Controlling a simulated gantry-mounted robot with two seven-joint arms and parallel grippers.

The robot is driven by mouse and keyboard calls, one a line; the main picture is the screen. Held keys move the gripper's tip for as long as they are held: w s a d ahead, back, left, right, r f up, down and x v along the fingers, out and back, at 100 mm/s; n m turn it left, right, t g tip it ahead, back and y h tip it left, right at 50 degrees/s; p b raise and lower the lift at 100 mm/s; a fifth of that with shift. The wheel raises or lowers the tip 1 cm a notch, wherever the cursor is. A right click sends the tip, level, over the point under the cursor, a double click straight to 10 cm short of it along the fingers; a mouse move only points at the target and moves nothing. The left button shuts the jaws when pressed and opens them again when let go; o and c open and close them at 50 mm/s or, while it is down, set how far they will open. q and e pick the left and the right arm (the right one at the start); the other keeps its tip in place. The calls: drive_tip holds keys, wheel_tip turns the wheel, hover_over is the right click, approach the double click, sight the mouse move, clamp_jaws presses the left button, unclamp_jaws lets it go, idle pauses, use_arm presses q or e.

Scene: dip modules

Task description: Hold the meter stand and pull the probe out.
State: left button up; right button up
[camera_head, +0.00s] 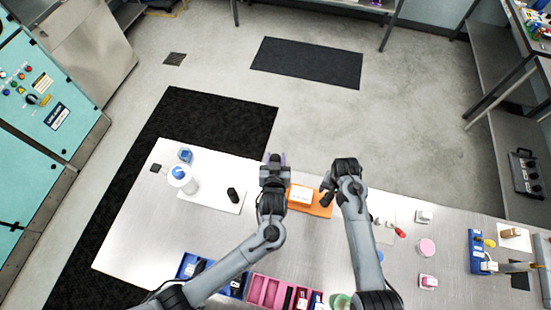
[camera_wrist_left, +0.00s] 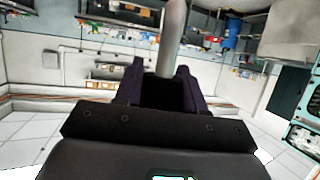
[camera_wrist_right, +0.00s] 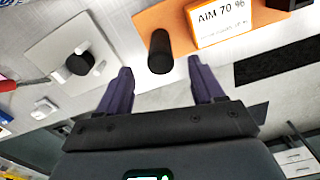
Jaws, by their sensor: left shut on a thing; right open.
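An orange board (camera_head: 321,211) lies on the table and bears a white block (camera_head: 301,195), which reads "AIM 70 %" in the right wrist view (camera_wrist_right: 220,22). A black upright cylinder (camera_wrist_right: 160,50) stands at the board's edge; it also shows in the head view (camera_head: 326,199). Which part is the meter stand I cannot tell. My right gripper (camera_wrist_right: 160,85) is open, its fingers either side of the cylinder's line but apart from it. My left gripper (camera_head: 274,158) is shut on a grey rod (camera_wrist_left: 173,35), perhaps the probe, beside the board's left end.
Blue (camera_head: 187,265) and pink (camera_head: 262,290) trays lie at the front. Another pale board (camera_wrist_right: 50,60) with a black knob (camera_wrist_right: 80,63) lies near my right gripper.

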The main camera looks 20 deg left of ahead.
use_arm(q)
drive_tip(key=shift+r+p, duration=0.3)
drive_tip(key=shift+r, duration=0.05)
use_arm(e)
drive_tip(key=shift+r, duration=1.4)
wheel_tip(320, 180, up, 6)
drive_tip(key=shift+r, duration=0.1)
